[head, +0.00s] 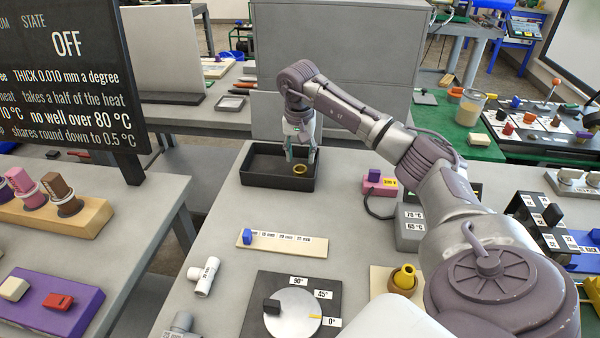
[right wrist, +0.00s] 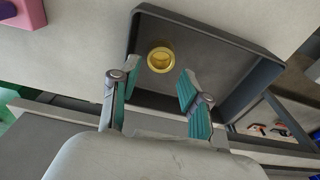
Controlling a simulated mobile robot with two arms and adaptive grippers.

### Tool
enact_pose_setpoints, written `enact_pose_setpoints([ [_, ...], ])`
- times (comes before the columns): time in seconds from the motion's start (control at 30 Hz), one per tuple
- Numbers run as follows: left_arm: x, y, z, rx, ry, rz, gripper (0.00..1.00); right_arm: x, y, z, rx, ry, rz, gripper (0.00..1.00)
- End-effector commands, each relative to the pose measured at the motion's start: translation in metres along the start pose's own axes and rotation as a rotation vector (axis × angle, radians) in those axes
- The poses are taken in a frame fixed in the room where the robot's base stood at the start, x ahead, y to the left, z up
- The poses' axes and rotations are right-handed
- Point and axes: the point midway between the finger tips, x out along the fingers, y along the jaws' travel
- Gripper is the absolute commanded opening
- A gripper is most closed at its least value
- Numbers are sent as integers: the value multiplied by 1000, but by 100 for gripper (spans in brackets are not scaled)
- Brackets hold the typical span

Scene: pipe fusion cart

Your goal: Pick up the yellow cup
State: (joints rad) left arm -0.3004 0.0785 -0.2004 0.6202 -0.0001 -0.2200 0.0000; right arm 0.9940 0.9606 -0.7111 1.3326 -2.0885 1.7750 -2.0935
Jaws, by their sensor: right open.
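A small round yellow cup (head: 300,169) sits in a black tray (head: 262,180) toward the back of the table. In the right wrist view the cup (right wrist: 160,59) shows from above as a yellow ring with a darker gold inside, standing on the tray's floor. My right gripper (head: 301,156) points down over the tray at the cup. Its two teal-padded fingers (right wrist: 161,74) are spread apart, with nothing between the pads that I can make out. The cup lies just ahead of the fingertips; the exact gap cannot be told. My left gripper is out of view.
A yellow fitting (head: 405,277) stands on a pad nearer my arm. A ruler strip (head: 285,244), white pipe fitting (head: 203,276) and angle dial (head: 293,312) lie in front. A grey cabinet (head: 335,50) stands behind.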

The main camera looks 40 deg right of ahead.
Motion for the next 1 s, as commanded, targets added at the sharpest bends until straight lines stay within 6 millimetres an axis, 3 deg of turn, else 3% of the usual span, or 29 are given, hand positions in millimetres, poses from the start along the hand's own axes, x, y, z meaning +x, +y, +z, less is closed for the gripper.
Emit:
enact_pose_setpoints([
  [0.33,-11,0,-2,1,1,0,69,44,-1,1,1,-1,0,46],
  [0.63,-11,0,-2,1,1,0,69,52,-1,0,1,1,0,46],
  [0.67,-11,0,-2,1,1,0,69,52,-1,0,1,1,0,45],
  [0.9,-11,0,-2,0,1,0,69,52,-1,0,1,1,0,5],
  [1.0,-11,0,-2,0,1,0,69,51,-1,0,1,1,0,3],
])
